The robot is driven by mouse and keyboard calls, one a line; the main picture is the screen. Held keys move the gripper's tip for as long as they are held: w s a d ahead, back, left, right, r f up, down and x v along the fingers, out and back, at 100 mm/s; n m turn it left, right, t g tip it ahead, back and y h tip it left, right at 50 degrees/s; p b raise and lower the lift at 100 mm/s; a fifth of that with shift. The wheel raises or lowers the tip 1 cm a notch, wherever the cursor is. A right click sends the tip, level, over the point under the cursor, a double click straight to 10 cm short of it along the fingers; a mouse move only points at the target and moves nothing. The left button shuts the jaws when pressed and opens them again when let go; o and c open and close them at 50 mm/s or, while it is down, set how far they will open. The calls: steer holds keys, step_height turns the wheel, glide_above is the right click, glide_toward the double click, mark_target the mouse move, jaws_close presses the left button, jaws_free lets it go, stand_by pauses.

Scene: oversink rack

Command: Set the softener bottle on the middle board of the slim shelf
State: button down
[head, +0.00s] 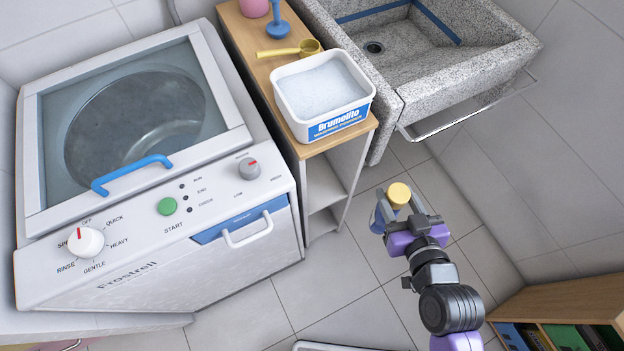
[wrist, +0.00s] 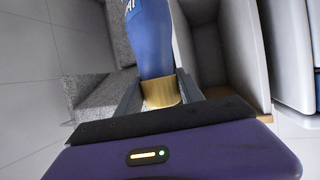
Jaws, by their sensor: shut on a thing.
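The softener bottle, blue with a yellow cap (head: 399,194), is held in my gripper (head: 390,208). In the wrist view the fingers close around its gold-yellow cap (wrist: 160,92), and the blue body (wrist: 152,40) with white lettering extends away from the gripper. In the head view mostly the cap shows; the body is largely hidden. The slim shelf (head: 345,152) stands between washing machine and sink, left of my gripper and apart from the bottle. Its open lower compartments show pale boards, partly hidden by its side. It also shows right of the bottle in the wrist view (wrist: 240,45).
A white tub of powder (head: 322,90), a yellow scoop (head: 292,50) and a blue plunger-shaped thing (head: 278,24) stand on the shelf top. The washing machine (head: 150,245) is left, the stone sink (head: 425,100) with a metal rail behind.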

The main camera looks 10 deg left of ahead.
steer(key=s+a+f+n+g+y+b, duration=0.2)
steer(key=s+a+n+y+b, duration=0.15)
steer(key=a+b, duration=0.35)
steer(key=w+a+n+y+b, duration=0.1)
steer(key=w+a, duration=1)
steer(key=w, duration=0.5)
step_height(320, 180, down, 6)
steer(key=b, duration=0.2)
steer(key=shift+w+a+b, duration=0.35)
steer(key=shift+f, duration=0.15)
steer(key=c, duration=0.7)
jaws_free()
steer(key=shift+f+g, duration=0.1)
steer(key=shift+g, duration=0.2)
steer(key=shift+c, duration=0.2)
